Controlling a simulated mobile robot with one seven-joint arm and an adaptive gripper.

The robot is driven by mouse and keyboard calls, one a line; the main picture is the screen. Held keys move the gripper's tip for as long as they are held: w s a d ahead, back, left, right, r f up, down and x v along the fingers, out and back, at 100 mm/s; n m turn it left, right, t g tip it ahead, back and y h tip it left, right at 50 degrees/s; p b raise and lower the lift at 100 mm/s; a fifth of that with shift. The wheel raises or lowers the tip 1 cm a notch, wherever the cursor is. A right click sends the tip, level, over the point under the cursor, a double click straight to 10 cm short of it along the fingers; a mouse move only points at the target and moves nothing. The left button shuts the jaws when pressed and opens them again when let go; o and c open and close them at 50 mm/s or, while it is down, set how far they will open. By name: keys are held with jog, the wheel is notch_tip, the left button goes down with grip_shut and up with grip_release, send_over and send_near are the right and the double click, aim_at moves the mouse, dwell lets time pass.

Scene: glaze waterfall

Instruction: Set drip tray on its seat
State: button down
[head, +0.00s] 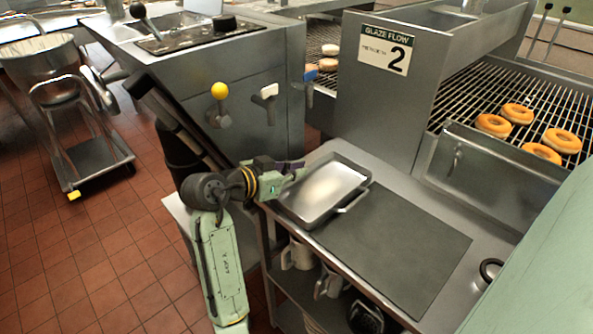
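The drip tray (339,180) is a shallow silver metal tray with a raised rim. It lies on the steel counter, partly over the left end of a dark grey mat (405,250). A handle shows on its right side. My gripper (292,171) is at the tray's left edge, near its rim. The fingers are small and seen from the side, so I cannot tell whether they are open or closed on the rim. No place clearly marked as the tray's seat can be made out.
A steel glaze machine (351,110) with a "Glaze Flow 2" label stands behind the counter. Doughnuts (560,140) sit on the wire conveyor at right. Pitchers (298,254) stand on the shelf below. A wheeled cart (100,158) stands on the tiled floor at left. Most of the mat is bare.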

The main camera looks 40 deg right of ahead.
jog(key=c, duration=2.3)
grip_release()
jog(key=shift+f, duration=0.2)
jog(key=o, duration=0.6)
jog(key=v, duration=1.2)
